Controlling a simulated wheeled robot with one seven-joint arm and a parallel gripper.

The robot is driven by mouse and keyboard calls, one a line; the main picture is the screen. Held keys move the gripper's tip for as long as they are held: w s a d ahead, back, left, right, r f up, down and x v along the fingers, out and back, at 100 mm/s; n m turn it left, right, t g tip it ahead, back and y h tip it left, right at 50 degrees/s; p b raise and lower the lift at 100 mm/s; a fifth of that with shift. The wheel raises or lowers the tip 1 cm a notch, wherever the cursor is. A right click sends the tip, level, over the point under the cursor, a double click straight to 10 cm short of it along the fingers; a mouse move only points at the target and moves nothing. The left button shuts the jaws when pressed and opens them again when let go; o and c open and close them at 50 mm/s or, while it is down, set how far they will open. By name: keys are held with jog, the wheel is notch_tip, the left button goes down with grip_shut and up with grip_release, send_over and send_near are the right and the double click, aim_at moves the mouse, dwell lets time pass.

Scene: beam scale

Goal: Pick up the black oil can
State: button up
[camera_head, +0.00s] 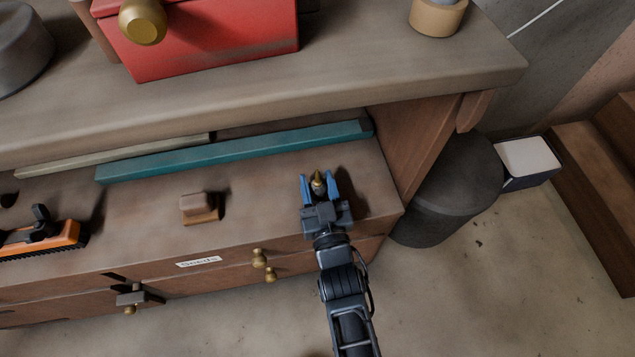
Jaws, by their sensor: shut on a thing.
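My gripper (319,187) reaches in from the bottom, over the right end of the lower shelf of the workbench. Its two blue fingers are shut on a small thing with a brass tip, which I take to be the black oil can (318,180). The brass tip shows between the fingers. Most of the can's body is hidden by the gripper, and I cannot tell whether it touches the shelf.
A small wooden block (199,207) and an orange brush (45,239) lie left on the shelf (140,235). A teal bar (235,150) lies behind. A wooden side panel (420,150) stands right. A red box (210,40) sits on the benchtop above. A dark bin (450,190) stands outside.

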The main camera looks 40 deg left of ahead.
aim_at(320, 175)
jog(key=shift+r, duration=0.55)
jog(key=r+p, duration=0.3)
jog(key=r, duration=0.1)
jog(key=shift+d, duration=0.3)
jog(key=s+d+r+p, duration=0.2)
jog(key=d+r+p, duration=0.4)
jog(key=d+p, duration=0.2)
jog(key=shift+s+d, duration=0.35)
jog(key=shift+d, duration=1.05)
